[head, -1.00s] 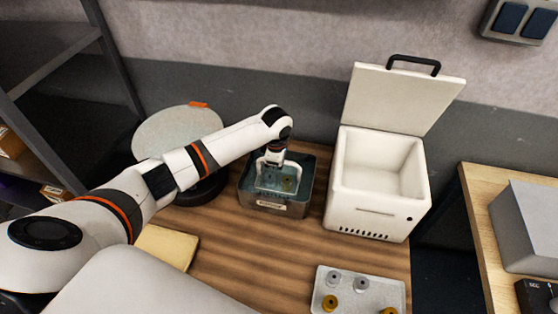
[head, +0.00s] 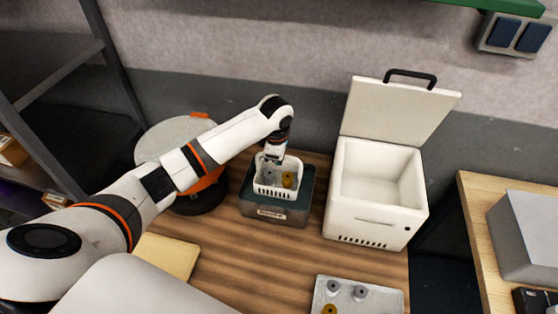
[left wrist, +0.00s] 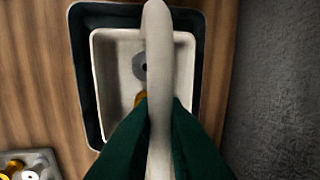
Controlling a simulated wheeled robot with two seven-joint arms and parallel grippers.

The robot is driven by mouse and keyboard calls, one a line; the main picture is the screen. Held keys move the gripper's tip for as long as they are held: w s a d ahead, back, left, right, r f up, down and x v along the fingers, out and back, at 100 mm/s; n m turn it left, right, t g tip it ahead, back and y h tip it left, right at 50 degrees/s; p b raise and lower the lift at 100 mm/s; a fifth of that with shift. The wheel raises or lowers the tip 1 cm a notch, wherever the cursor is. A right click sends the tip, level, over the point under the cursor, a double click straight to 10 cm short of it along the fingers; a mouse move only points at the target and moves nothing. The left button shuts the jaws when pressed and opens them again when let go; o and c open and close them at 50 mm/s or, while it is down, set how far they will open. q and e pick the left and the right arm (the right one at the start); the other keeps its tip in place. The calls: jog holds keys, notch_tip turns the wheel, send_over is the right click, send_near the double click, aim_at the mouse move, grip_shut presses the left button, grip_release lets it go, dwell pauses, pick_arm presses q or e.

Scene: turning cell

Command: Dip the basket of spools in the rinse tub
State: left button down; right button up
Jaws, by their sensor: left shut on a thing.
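The white basket (head: 272,192) hangs at the mouth of the dark grey rinse tub (head: 281,217), raised so that its slotted side shows above the rim. A brass spool (head: 289,180) and a grey spool (head: 269,177) are in the basket. My left gripper (head: 273,155) is above the basket, shut on its handle. In the left wrist view the green fingertips (left wrist: 160,115) close around the white handle (left wrist: 158,60), and the basket (left wrist: 110,90) sits within the tub outline (left wrist: 82,60). My right gripper is not in view.
An open white box (head: 365,222) with a raised lid stands right of the tub. A round pale-topped container (head: 165,140) is on the left. A tray (head: 330,292) with several spools lies at the front. A yellow cloth-like pad (head: 175,252) lies front left.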

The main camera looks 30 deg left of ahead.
pick_arm(q)
jog(key=shift+r, duration=2.25)
